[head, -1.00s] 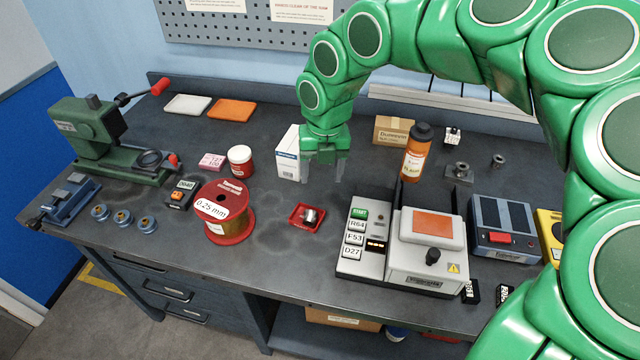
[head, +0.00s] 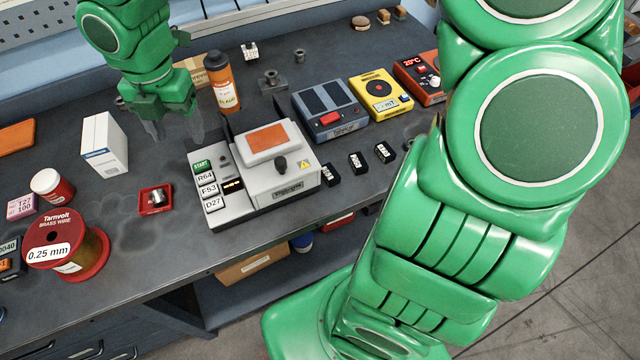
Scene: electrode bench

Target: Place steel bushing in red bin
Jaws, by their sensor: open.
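The red bin (head: 143,211) is a small, shallow square tray on the bench, left of the grey-white machine. A shiny steel cylinder (head: 157,198), which looks like the steel bushing, lies inside it. My gripper (head: 180,131) points down with its two fingers apart and nothing visible between them. It is above the bench, beyond the bin and a little to its right, clear of the bin and cylinder. A similar small grey metal ring (head: 300,56) stands at the back of the bench; I cannot tell its exact kind.
A white box (head: 104,146) stands left of my gripper. An orange bottle (head: 221,84) and the grey-white machine (head: 289,186) are to its right. A brass wire spool (head: 92,252) is left of the bin. Bare bench lies in front of the bin.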

